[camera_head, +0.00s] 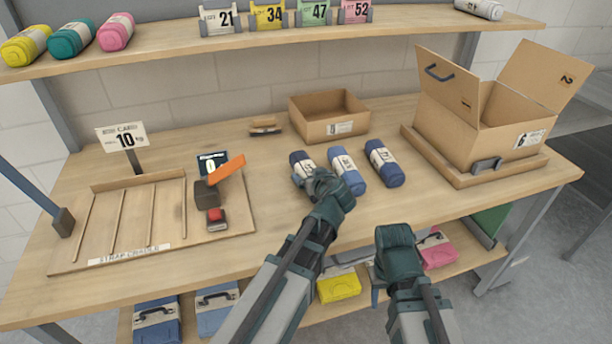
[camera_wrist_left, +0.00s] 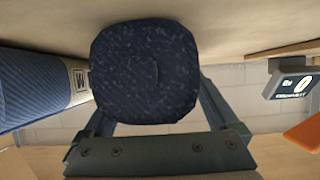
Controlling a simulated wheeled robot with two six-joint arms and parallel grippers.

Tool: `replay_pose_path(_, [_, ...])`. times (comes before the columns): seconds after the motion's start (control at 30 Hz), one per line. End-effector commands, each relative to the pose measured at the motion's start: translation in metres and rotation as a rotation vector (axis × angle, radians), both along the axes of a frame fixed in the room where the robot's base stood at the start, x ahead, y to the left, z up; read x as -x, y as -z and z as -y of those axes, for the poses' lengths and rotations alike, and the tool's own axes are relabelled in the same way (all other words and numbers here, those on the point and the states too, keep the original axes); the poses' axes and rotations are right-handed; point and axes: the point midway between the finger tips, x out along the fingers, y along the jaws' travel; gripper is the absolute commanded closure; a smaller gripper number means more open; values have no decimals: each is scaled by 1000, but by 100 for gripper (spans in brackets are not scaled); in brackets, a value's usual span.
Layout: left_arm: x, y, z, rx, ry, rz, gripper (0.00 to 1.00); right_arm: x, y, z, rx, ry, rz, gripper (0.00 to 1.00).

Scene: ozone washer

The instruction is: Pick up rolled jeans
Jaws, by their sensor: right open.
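Three rolled jeans lie side by side on the bench. A dark blue roll (camera_head: 301,163) is at the left, a lighter blue roll (camera_head: 347,171) in the middle, a navy roll (camera_head: 384,163) at the right. My left gripper (camera_head: 325,184) is at the near end of the left roll and partly hides it. In the left wrist view, the round speckled end of this roll (camera_wrist_left: 145,72) sits between my fingers; whether they press on it is unclear. The lighter roll (camera_wrist_left: 40,95) is beside it. My right gripper (camera_head: 396,240) is open and empty near the bench's front edge.
A cradle board (camera_head: 145,215) and small scale with a display (camera_head: 212,164) stand at the left. A low open box (camera_head: 330,117) is behind the rolls. A larger open carton (camera_head: 480,120) stands at the right. A shelf (camera_head: 270,40) runs above.

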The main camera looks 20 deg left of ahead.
Motion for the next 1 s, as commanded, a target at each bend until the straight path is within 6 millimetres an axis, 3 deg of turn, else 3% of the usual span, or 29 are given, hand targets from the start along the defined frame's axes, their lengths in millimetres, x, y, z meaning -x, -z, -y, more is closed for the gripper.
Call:
replay_pose_path(0.07, [0, 0, 0, 0, 0, 0, 23, 0, 0, 0, 0, 0, 0, 50])
replay_pose_path(0.5, [0, 0, 0, -1, 0, -1, 100, 0, 0, 0, 0, 0, 0, 50])
replay_pose_path(1.0, [-1, -12, -5, -1, 0, 0, 100, 0, -11, 0, 0, 0, 0, 50])
